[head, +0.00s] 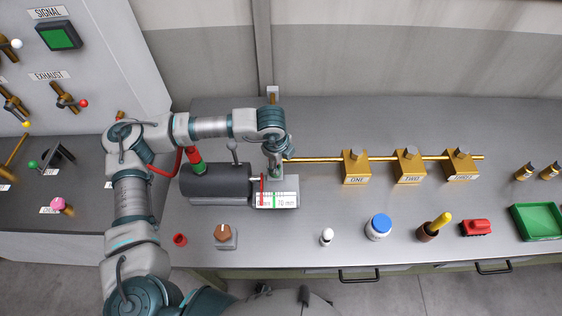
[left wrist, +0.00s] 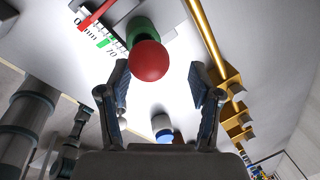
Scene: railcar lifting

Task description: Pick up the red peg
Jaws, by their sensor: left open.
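My left gripper (head: 276,168) is over the grey gauge block in the head view, pointing down. In the left wrist view its two fingers (left wrist: 160,95) stand apart with nothing between them. A round red end on a green body (left wrist: 148,60) lies just beyond the fingertips, apart from them, beside the white scale. I cannot tell if this is the red peg; the gripper hides that spot in the head view. A small red cylinder (head: 180,240) stands on the bench at the front left. My right gripper is not in view.
The scale (head: 277,200) sits by a dark grey cylinder (head: 215,184). A brass rail with labelled blocks (head: 355,167) runs right. A brown knob (head: 225,234), blue-lidded jar (head: 379,227), yellow-handled tool (head: 436,226), red block (head: 476,229) and green tray (head: 538,222) line the front.

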